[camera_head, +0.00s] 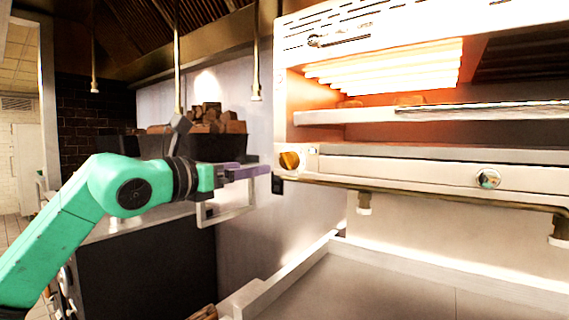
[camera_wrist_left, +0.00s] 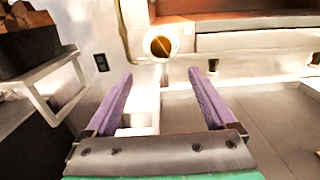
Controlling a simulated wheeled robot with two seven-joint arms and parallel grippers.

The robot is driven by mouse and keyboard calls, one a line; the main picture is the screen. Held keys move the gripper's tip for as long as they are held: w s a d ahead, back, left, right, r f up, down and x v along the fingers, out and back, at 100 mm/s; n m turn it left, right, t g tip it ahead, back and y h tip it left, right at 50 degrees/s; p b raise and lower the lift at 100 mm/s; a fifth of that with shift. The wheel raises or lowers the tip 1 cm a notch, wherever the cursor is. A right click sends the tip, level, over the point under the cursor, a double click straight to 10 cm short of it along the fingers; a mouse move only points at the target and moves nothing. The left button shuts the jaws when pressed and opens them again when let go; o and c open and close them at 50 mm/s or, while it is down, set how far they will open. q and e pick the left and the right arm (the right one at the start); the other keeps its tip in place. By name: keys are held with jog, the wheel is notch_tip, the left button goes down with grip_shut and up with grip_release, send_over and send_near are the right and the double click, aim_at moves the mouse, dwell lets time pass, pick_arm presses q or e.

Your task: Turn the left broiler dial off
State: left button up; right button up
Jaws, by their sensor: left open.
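The left broiler dial (camera_head: 289,161) is a round brass-coloured knob at the left end of the broiler's front panel. In the left wrist view the dial (camera_wrist_left: 161,42) is beyond the fingertips, between them in the picture, with a line across its face. My left gripper (camera_head: 262,172) has purple fingers and is just left of the dial in the head view. In the left wrist view its fingers (camera_wrist_left: 160,75) are apart with nothing between them. The broiler (camera_head: 420,165) glows orange inside on its left side. My right gripper is not in view.
A second, silvery dial (camera_head: 488,178) sits farther right on the panel. A pipe (camera_head: 440,200) runs under the broiler. A metal counter (camera_head: 390,285) lies below. A metal frame (camera_head: 228,214) and a dark bin of wood (camera_head: 190,146) are at left. A black wall outlet (camera_wrist_left: 101,63) is left of the dial.

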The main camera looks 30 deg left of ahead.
pick_arm(q)
jog(key=p, duration=0.3)
send_near(284, 163)
jog(key=r, duration=0.1)
jog(key=w+p, duration=0.1)
jog(key=w, duration=0.2)
jog(key=w+p, duration=0.1)
jog(key=w, duration=0.1)
jog(key=w+d+p, duration=0.1)
jog(key=w, duration=0.2)
jog(key=shift+w+d+f, duration=0.1)
jog(key=shift+w+f, duration=0.2)
jog(key=shift+w, duration=0.05)
jog(key=shift+w+d+f, duration=0.1)
jog(key=shift+w, duration=0.2)
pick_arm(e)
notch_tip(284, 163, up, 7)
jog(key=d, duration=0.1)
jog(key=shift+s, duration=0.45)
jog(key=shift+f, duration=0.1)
pick_arm(q)
jog(key=c, duration=1.4)
jog(key=shift+o, duration=0.2)
jog(key=shift+f, duration=0.1)
